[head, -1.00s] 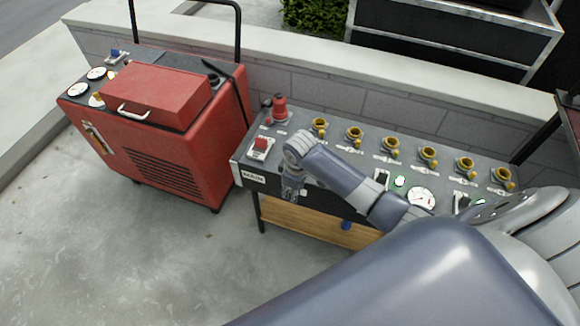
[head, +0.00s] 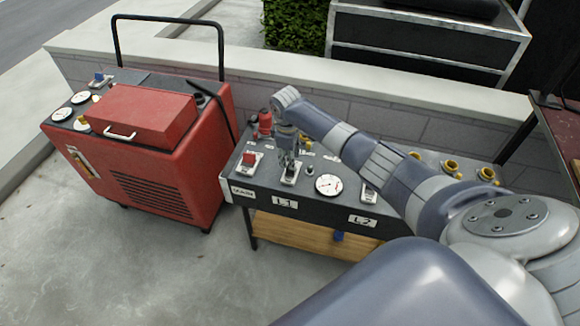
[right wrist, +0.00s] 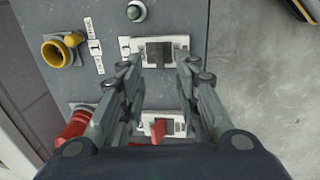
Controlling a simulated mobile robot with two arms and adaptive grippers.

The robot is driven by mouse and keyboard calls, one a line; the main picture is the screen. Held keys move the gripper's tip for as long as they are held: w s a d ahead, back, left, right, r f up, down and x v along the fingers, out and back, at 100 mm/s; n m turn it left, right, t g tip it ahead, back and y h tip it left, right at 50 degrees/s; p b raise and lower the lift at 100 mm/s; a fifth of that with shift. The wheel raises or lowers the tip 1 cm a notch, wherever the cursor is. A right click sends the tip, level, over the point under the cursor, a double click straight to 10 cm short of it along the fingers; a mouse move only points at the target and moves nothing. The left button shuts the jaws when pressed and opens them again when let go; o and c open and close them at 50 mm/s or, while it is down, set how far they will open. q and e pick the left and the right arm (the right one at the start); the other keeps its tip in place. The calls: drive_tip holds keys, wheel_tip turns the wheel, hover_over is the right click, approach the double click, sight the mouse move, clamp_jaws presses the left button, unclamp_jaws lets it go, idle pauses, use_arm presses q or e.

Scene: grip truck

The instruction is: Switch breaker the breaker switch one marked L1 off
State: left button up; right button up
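The L1 breaker switch is a black rocker on a pale plate (head: 291,174), behind the L1 label (head: 285,202) on the panel's front edge. In the right wrist view the black switch (right wrist: 159,52) lies just beyond the fingertips, between their lines. My right gripper (head: 288,158) is over this switch, pointing down. In the right wrist view its two fingers (right wrist: 160,68) are apart with nothing between the tips. I cannot tell whether they touch the plate. My left gripper is not in view.
A red switch (right wrist: 158,129) sits beside L1, under the gripper in the wrist view. A red plug (head: 265,122), a gauge (head: 328,185), the L2 switch (head: 369,193) and yellow sockets (head: 487,174) are on the panel. A red machine (head: 150,150) stands left.

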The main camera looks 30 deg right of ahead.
drive_tip(key=shift+w+d+f+b, duration=0.15)
drive_tip(key=shift+f+b, duration=0.1)
drive_tip(key=shift+f, duration=1.2)
drive_tip(key=shift+w+d+f+b, duration=0.1)
drive_tip(key=shift+d+f+b, duration=0.1)
drive_tip(key=shift+f, duration=1.25)
drive_tip(key=shift+c, duration=0.2)
clamp_jaws()
